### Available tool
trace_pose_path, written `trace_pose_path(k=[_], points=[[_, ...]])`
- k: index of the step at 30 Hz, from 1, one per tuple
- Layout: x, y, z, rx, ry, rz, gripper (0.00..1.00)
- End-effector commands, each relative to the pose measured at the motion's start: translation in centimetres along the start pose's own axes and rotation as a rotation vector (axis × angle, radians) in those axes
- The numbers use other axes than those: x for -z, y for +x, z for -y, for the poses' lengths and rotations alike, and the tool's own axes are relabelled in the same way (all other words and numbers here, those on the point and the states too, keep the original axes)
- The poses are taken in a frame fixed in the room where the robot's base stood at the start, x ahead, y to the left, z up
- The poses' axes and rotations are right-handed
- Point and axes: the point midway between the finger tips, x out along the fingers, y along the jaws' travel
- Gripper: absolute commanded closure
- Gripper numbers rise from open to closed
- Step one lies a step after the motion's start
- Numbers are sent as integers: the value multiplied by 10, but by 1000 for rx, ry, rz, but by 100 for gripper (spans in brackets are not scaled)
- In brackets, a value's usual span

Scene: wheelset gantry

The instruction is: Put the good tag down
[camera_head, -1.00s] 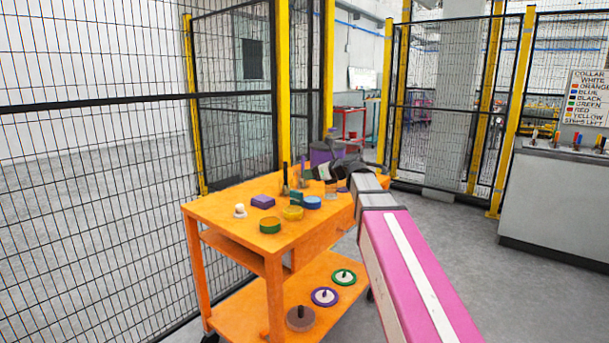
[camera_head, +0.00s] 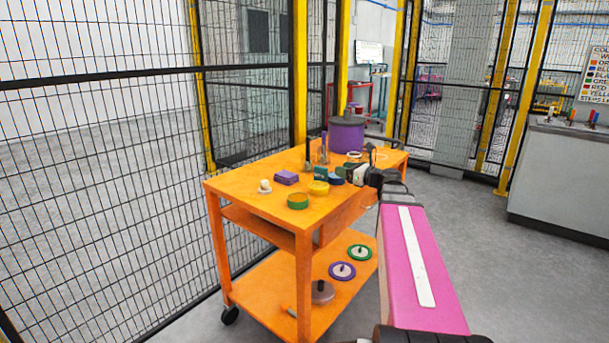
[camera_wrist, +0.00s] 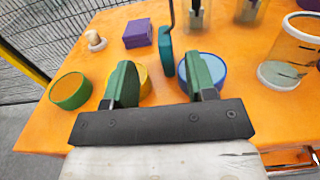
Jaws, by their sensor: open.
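A teal-green upright piece (camera_wrist: 165,50) with a thin dark hooked wire by it is the likeliest tag; no marking is readable. It stands on the orange trolley top, ahead of and between my fingers in the wrist view, apparently touching neither. It also shows in the head view as a small teal block (camera_head: 320,173). My gripper (camera_wrist: 164,80) is open and empty, its two green-padded fingers apart low over the top. The left finger partly hides a yellow round piece (camera_wrist: 145,84); the right partly hides a blue round piece (camera_wrist: 214,65). In the head view my gripper (camera_head: 343,172) is small.
The trolley (camera_head: 250,185) also bears a green round piece (camera_wrist: 70,92), a purple block (camera_wrist: 137,34), a white knob (camera_wrist: 96,40) and a clear cup (camera_wrist: 288,58). A purple drum (camera_head: 346,135) stands behind. Discs lie on the lower shelf. Mesh fencing (camera_head: 100,150) runs along the left.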

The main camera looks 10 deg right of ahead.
Motion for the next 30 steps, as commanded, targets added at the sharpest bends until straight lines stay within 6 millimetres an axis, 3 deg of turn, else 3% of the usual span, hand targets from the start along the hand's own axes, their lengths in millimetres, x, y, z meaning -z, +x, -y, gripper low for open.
trace_pose_path(k=[5, 12, 20, 30], points=[[1, 6, 3, 2, 0, 8, 49], [0, 41, 3, 1, 0, 6, 49], [0, 60, 3, 2, 0, 6, 49], [0, 103, 5, 2, 0, 6, 49]])
